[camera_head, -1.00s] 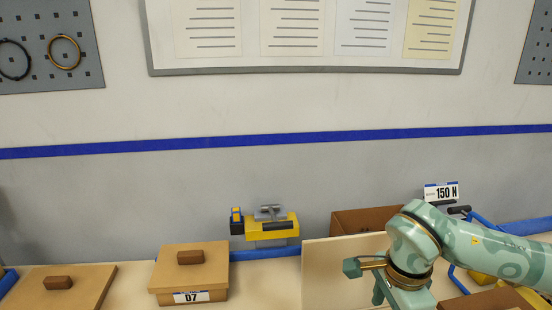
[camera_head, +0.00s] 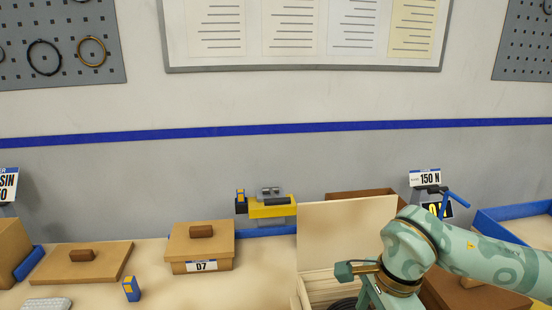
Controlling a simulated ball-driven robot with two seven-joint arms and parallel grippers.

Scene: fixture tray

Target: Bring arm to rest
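My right arm comes in from the right edge and bends downward at a wrist with dark and brass rings. The hand end of my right gripper (camera_head: 372,296) is partly cut off by the bottom edge of the picture, so its fingertips and any grip do not show. It is in front of an open wooden box (camera_head: 318,286), whose pale lid (camera_head: 345,232) stands upright behind it. A dark coiled thing (camera_head: 345,304) shows inside the box. My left gripper is not in view.
A lidded box marked 07 (camera_head: 200,246), a flat wooden lid or box (camera_head: 82,262) and a small blue-yellow block (camera_head: 131,289) are on the table. A yellow tool (camera_head: 271,207) stands behind. A blue-edged tray (camera_head: 490,217) and brown box (camera_head: 450,290) are near my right arm.

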